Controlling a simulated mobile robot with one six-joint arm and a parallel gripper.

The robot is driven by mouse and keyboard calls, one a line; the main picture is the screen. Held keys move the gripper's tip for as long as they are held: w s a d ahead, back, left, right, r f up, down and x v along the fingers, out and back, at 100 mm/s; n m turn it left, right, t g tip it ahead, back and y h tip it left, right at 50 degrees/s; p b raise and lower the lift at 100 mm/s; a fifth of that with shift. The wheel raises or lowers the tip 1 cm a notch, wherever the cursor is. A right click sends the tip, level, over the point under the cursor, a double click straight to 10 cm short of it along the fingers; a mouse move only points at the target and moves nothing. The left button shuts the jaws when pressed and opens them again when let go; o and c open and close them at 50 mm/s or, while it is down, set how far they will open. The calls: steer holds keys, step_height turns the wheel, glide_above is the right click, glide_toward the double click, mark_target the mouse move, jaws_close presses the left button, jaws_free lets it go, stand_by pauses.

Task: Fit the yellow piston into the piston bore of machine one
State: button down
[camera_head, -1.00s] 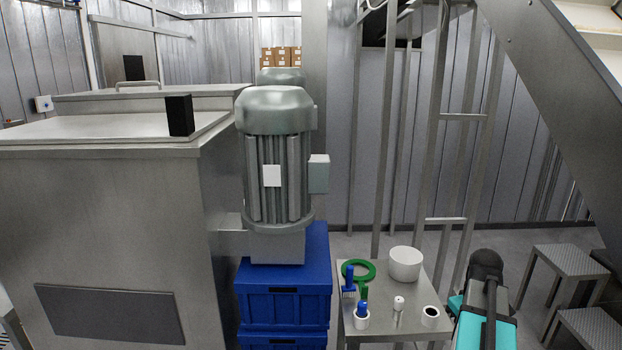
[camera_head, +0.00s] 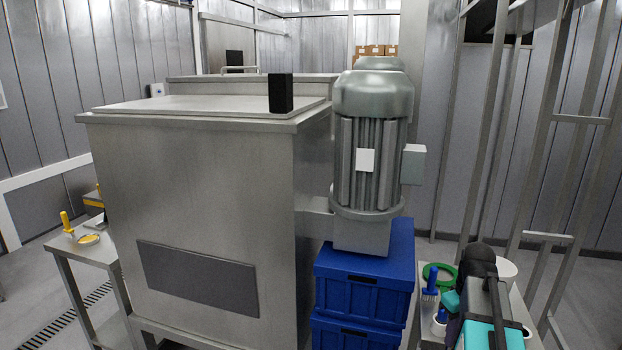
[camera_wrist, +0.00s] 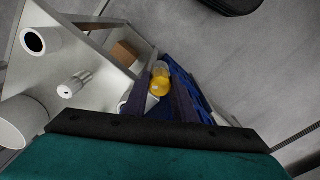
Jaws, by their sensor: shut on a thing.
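In the wrist view my gripper (camera_wrist: 160,99) has its two dark fingers around the yellow piston (camera_wrist: 160,79), whose rounded, partly clear-looking end shows between them. The fingers hide the rest of it. In the head view my arm stands at the lower right, and neither the gripper's tips nor the piston can be made out there. A large steel machine (camera_head: 210,180) with a grey motor (camera_head: 370,150) fills the middle. I cannot tell whether this is machine one. No piston bore can be made out in either view.
Blue crates (camera_head: 363,280) are stacked under the motor. At the right, a small table holds a green ring (camera_head: 438,273), blue-handled brushes and white pots, partly behind my arm. At the left, a steel table (camera_head: 84,250) bears a yellow-handled tool (camera_head: 66,222). Floor shows around that table.

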steer(key=w+a+n+b, duration=0.1)
steer(key=w+a+b, duration=0.1)
steer(key=a, duration=0.9)
steer(key=w+a+f+n+b, duration=0.1)
steer(key=w+a, duration=0.4)
steer(key=a, duration=0.7)
steer(key=shift+w+a+f+n+b, duration=0.15)
steer(key=shift+a+f+n+b, duration=0.15)
steer(key=shift+b, duration=0.3)
steer(key=s+f+m, duration=0.3)
steer(key=f, duration=0.3)
steer(key=s+f+m, duration=0.2)
steer(key=s+f, duration=0.1)
steer(key=f, duration=0.3)
steer(key=shift+s+f+m, duration=0.25)
steer(key=shift+m, duration=0.15)
